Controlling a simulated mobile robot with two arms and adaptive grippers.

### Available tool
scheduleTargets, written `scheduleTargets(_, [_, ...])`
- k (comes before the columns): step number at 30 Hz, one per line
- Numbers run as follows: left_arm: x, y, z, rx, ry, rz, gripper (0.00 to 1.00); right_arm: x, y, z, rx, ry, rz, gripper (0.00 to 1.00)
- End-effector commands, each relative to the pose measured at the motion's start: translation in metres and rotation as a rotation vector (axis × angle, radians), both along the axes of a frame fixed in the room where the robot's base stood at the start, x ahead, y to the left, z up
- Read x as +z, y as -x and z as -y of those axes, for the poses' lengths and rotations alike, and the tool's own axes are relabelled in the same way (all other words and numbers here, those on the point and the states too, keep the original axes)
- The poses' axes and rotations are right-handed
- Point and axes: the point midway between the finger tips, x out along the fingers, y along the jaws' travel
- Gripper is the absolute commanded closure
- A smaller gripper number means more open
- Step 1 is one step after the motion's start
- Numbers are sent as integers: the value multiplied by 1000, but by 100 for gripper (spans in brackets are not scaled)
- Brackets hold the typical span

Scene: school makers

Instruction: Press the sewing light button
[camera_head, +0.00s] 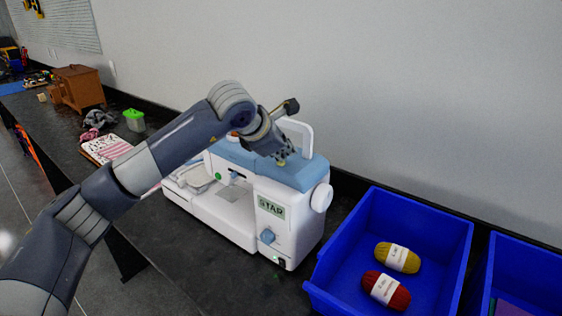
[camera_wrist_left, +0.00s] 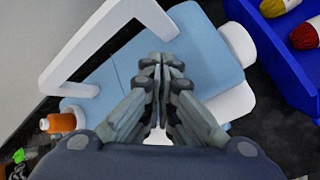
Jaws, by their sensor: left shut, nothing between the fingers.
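A white sewing machine (camera_head: 217,211) with a blue top (camera_head: 306,174) stands on the dark counter. A blue knob (camera_head: 267,236) and a small dark switch with a green spot (camera_head: 276,259) are low on its front right; I cannot tell whether this switch is the light button. A round green spot (camera_head: 218,176) shows further left. My left gripper (camera_head: 283,160) is shut and empty above the blue top, in front of the white handle (camera_head: 304,132). In the left wrist view its closed fingertips (camera_wrist_left: 161,66) lie over the blue top (camera_wrist_left: 203,48); contact is unclear.
A blue bin (camera_head: 337,264) with yellow yarn (camera_head: 397,257) and red yarn (camera_head: 385,290) stands right of the machine. A wall is close behind. An orange spool (camera_wrist_left: 60,123) sits on the machine. Cloth, a green container (camera_head: 134,120) and a brown box (camera_head: 78,88) lie further left.

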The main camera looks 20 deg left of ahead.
Motion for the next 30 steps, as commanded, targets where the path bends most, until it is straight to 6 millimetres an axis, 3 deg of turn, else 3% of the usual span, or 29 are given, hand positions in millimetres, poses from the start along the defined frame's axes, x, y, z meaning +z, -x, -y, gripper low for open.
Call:
scheduleTargets(17, [14,0,0,0,0,1,100,5,0,0,1,0,0,60])
scheduleTargets(30, [57,0,0,0,0,1,100,27,0,1,1,1,0,60])
